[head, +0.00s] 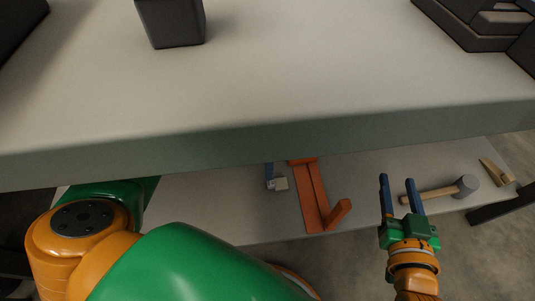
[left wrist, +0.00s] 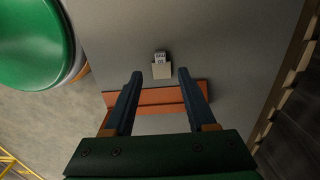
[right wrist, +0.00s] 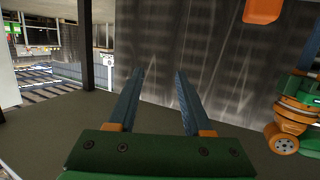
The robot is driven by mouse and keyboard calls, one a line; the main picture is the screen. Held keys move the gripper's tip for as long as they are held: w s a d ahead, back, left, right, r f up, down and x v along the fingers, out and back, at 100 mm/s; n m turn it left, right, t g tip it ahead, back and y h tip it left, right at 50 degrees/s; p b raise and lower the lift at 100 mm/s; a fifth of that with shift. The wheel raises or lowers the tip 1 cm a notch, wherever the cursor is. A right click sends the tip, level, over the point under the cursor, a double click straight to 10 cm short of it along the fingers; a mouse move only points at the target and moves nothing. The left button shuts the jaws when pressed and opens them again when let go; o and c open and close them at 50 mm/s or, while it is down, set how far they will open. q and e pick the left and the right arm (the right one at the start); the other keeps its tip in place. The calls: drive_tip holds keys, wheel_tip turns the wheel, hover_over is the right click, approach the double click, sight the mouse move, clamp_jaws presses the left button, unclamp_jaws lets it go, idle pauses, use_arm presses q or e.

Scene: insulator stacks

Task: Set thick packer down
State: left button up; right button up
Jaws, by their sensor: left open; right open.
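A small pale block (left wrist: 161,71) with a printed label, which looks like the packer, lies on the lower shelf (head: 205,212). It also shows in the head view (head: 281,184). My left gripper (left wrist: 160,73) is open; in the left wrist view the block appears between its fingertips, with a gap on both sides. I cannot tell how far the tips are from it. In the head view the upper surface and my left arm hide most of this gripper. My right gripper (head: 400,178) is open and empty, near the shelf's front edge; its spread fingers also show in the right wrist view (right wrist: 160,72).
An orange bracket-like piece (head: 313,195) lies beside the block. A mallet (head: 440,190) and a small wooden piece (head: 494,172) lie farther right. The upper surface (head: 280,75) overhangs the shelf and carries a dark block (head: 173,22).

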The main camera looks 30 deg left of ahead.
use_arm(q)
drive_tip(key=s+d+n+t+h, duration=0.15)
drive_tip(key=d+t+h, duration=0.35)
drive_tip(key=d, duration=0.9)
drive_tip(key=s+a+r+n+t+y, duration=0.1)
drive_tip(key=a+r+n+t+y, duration=0.2)
drive_tip(key=a+n+t, duration=0.3)
drive_tip(key=a+r+n, duration=0.1)
drive_tip(key=a, duration=0.4)
drive_tip(key=shift+s+a+p, duration=0.15)
drive_tip(key=shift+s+p, duration=0.1)
drive_tip(key=shift+p, duration=0.05)
use_arm(e)
drive_tip(key=s+d+f+g+h, duration=0.1)
drive_tip(key=s+f+g, duration=0.2)
drive_tip(key=f, duration=0.3)
drive_tip(key=shift+d+f+g, duration=0.15)
drive_tip(key=shift+d+g, duration=0.1)
drive_tip(key=shift+g, duration=0.25)
drive_tip(key=shift+s, duration=0.15)
